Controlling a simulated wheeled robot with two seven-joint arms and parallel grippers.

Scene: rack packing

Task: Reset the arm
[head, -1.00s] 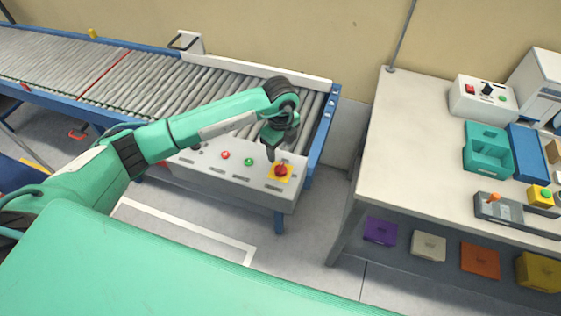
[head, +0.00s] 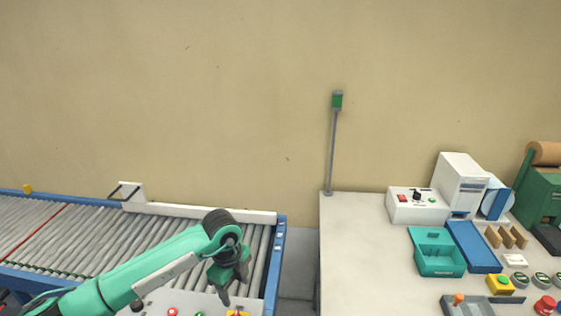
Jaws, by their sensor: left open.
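My left arm comes in from the lower left of the head view, over the roller conveyor (head: 70,240). Its gripper (head: 226,300) points down above the control panel (head: 205,302) at the conveyor's end. The gripper is open, with nothing seen in it. Just right of the fingertips is a red button on a yellow plate (head: 237,313), cut off by the lower edge. A red button (head: 172,312) and a green button (head: 199,314) show to the left of it. I cannot tell whether the fingers touch the panel. My right gripper is not in view.
A white worktable (head: 350,250) stands to the right, across a gap. It carries a white control box (head: 417,206), an open teal box (head: 437,254), a blue tray (head: 473,245) and several buttons. A post with a green light (head: 337,101) rises at its back left corner.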

